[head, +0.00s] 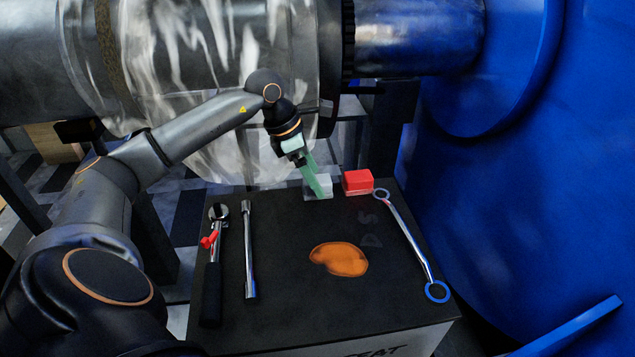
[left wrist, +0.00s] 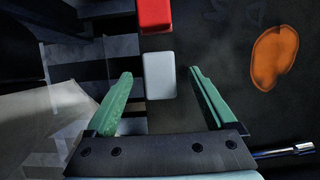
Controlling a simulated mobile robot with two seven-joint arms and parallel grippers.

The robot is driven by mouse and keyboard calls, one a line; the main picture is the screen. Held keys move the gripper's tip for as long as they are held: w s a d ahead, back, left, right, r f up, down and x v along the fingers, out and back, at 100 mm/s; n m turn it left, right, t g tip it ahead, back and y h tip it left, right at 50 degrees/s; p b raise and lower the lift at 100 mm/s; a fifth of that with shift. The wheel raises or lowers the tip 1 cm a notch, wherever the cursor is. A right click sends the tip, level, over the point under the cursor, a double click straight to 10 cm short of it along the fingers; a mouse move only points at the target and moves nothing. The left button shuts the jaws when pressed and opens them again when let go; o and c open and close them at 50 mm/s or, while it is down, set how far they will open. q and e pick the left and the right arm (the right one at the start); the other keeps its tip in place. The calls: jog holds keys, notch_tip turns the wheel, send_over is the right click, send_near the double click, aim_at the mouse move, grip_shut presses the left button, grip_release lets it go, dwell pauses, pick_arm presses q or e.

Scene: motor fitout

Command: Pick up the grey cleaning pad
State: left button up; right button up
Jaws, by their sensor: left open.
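The grey cleaning pad (head: 318,187) is a small pale block at the back edge of the black-topped stand, partly hidden behind my gripper's green fingers in the head view. In the left wrist view the pad (left wrist: 159,75) lies ahead of and between the two fingers. My left gripper (head: 318,182) comes in from above and is open, with nothing between its fingers. In the left wrist view the gripper (left wrist: 160,80) shows its green fingers spread wide on either side of the pad. My right gripper is not in view.
A red block (head: 357,181) sits just right of the pad. An orange patch (head: 340,259), a blue-ended wrench (head: 411,245), a ratchet (head: 213,260) and a metal bar (head: 249,250) lie on the black stand top (head: 290,285). A large blue housing (head: 530,180) stands at the right.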

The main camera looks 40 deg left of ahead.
pick_arm(q)
jog(key=shift+x, duration=1.15)
grip_shut()
jog(key=shift+r, duration=0.1)
